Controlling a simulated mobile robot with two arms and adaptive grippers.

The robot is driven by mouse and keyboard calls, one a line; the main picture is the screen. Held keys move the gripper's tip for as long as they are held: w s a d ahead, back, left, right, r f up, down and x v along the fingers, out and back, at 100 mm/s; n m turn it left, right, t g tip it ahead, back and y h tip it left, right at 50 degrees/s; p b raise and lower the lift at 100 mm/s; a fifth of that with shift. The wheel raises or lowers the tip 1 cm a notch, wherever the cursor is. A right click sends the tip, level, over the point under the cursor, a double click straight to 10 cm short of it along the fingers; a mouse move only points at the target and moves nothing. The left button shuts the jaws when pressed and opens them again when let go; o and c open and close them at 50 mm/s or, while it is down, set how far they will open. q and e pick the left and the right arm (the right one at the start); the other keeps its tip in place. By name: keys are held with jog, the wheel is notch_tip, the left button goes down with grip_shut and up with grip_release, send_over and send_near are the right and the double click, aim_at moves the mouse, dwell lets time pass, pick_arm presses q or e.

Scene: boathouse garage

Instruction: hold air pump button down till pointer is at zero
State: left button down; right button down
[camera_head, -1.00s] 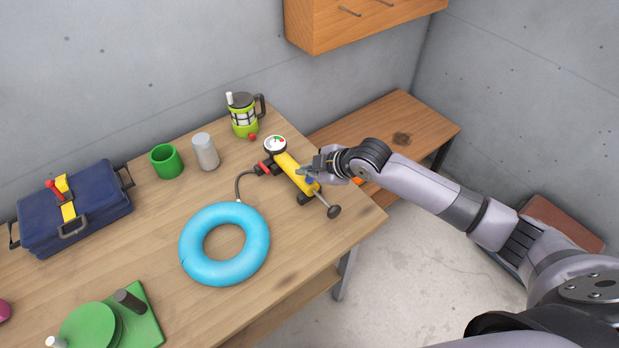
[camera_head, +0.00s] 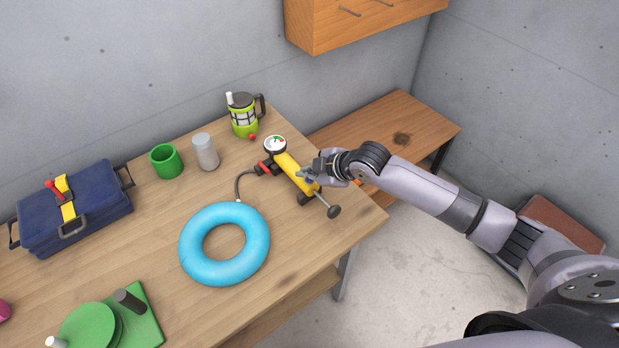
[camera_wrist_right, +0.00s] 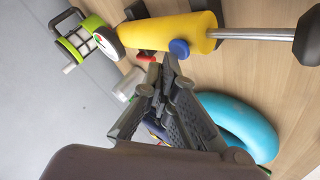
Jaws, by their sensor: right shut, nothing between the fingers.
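The yellow air pump (camera_head: 290,168) lies on the workbench near its right edge, with a round white gauge (camera_head: 275,144) at its far end and a rod with a dark knob (camera_head: 334,211) at its near end. The pointer is too small to read. A blue button (camera_wrist_right: 179,48) shows on the yellow barrel (camera_wrist_right: 160,38) in the right wrist view. My right gripper (camera_head: 308,175) is shut and empty over the pump's near half. In the wrist view its fingertips (camera_wrist_right: 170,62) are just beside the button; I cannot tell whether they touch it. My left gripper is not in view.
A hose joins the pump towards a blue swim ring (camera_head: 258,245). A green lantern-like jar (camera_head: 243,122), a grey cylinder (camera_head: 206,152), a green cup (camera_head: 167,161) and a blue toolbox (camera_head: 75,212) stand behind and left. A lower bench (camera_head: 380,135) stands at right.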

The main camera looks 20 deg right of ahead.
aim_at(308, 181)
jog(key=shift+f, duration=0.45)
dwell(0.8)
jog(key=shift+r, duration=0.15)
jog(key=shift+r+p, duration=0.75)
jog(key=shift+p, duration=0.05)
notch_tip(308, 181, up, 5)
jog(key=p, duration=0.5)
